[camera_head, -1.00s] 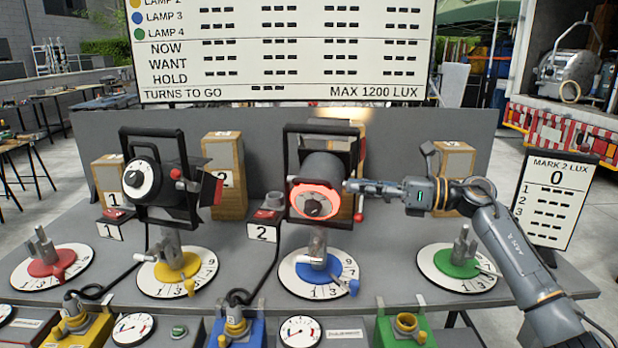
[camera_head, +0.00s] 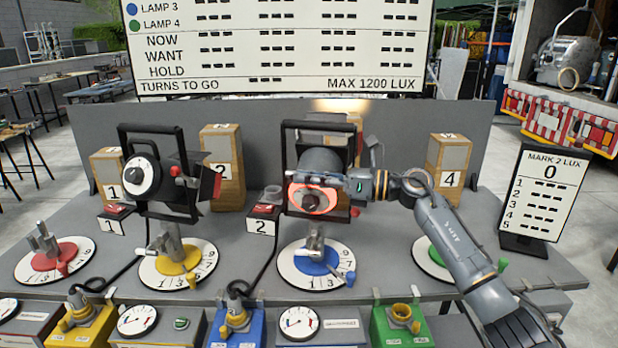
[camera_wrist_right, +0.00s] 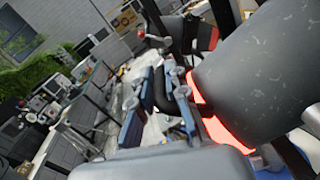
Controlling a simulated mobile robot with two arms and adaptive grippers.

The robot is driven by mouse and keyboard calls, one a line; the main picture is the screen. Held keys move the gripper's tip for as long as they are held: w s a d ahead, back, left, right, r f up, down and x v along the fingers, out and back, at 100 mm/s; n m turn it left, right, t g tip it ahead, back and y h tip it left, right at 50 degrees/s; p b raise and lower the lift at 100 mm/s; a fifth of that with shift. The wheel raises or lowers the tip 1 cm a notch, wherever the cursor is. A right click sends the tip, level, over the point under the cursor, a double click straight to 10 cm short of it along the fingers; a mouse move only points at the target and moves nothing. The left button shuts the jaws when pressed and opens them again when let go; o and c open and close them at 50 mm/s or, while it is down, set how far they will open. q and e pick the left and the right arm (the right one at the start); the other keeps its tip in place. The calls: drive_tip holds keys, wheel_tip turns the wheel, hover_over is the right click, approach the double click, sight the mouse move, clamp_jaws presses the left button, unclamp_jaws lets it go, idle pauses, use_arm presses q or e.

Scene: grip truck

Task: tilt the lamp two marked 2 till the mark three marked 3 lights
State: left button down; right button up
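The right-hand lamp (camera_head: 322,163), by the box marked 2 (camera_head: 261,226), stands on a blue swivel (camera_head: 316,260) over a numbered dial. Its rear ring (camera_head: 313,199) glows red. I take it to be lamp two. A wooden block (camera_head: 354,119) behind it, apparently mark three, is mostly hidden, number included. A warm glow shows on the grey panel just above it. My right gripper (camera_head: 312,183) is at the lamp's rear, across its knob. In the right wrist view its fingers (camera_wrist_right: 157,107) are apart, with a black bar between them; contact is unclear. My left gripper is out of view.
Another lamp (camera_head: 143,178) stands left on a yellow swivel. Blocks 1 (camera_head: 107,178), 2 (camera_head: 224,168) and 4 (camera_head: 448,168) stand behind. A "MARK 2 LUX" sign (camera_head: 547,192) reading 0 stands right. Cables and socket boxes line the front.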

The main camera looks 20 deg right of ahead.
sight(312, 159)
clamp_jaws()
drive_tip(key=shift+r, duration=0.1)
drive_tip(key=r+m+p, duration=0.1)
drive_tip(key=w+d+r+m+p, duration=0.1)
drive_tip(key=r+m+p, duration=0.1)
drive_tip(key=shift+w, duration=0.2)
drive_tip(key=shift+w+d+r+m, duration=0.1)
drive_tip(key=shift+w+m, duration=0.2)
drive_tip(key=shift+m, duration=0.2)
drive_tip(key=shift+o, duration=1.7)
unclamp_jaws()
